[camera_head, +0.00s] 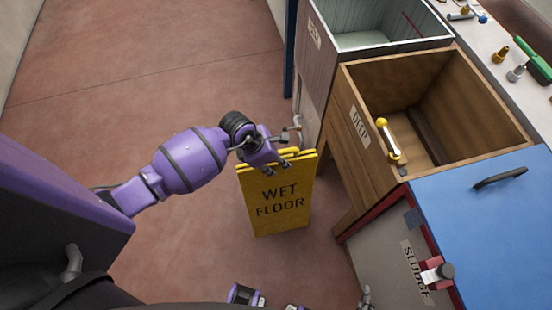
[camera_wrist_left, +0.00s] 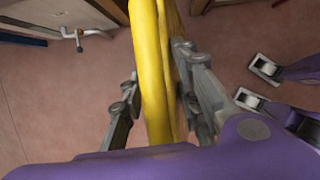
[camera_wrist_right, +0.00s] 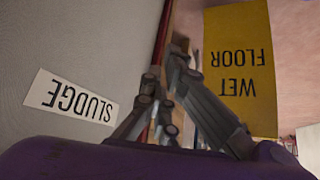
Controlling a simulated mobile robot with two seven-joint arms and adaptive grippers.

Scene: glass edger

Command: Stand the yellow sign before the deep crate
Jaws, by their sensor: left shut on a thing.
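The yellow WET FLOOR sign (camera_head: 283,208) hangs upright below my left gripper (camera_head: 273,160), which is shut on its top edge. In the left wrist view the yellow top (camera_wrist_left: 152,75) lies between the two fingers. Its panels look folded nearly together. I cannot tell whether its foot touches the floor. The deep crate (camera_head: 360,150), wooden with a DEEP label, is right of the sign, its front face toward it. My right gripper (camera_wrist_right: 165,85) is low by the SLUDGE front, fingers close together with nothing between them; the sign (camera_wrist_right: 238,75) shows beyond it.
A blue-lidded SLUDGE bin (camera_head: 470,215) stands nearer than the deep crate. A grey crate (camera_head: 375,45) stands beyond it. A yellow-handled object (camera_head: 388,138) is at the deep crate's edge. A bench (camera_head: 500,45) with small items runs along the right. The floor (camera_head: 130,100) on the left is clear.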

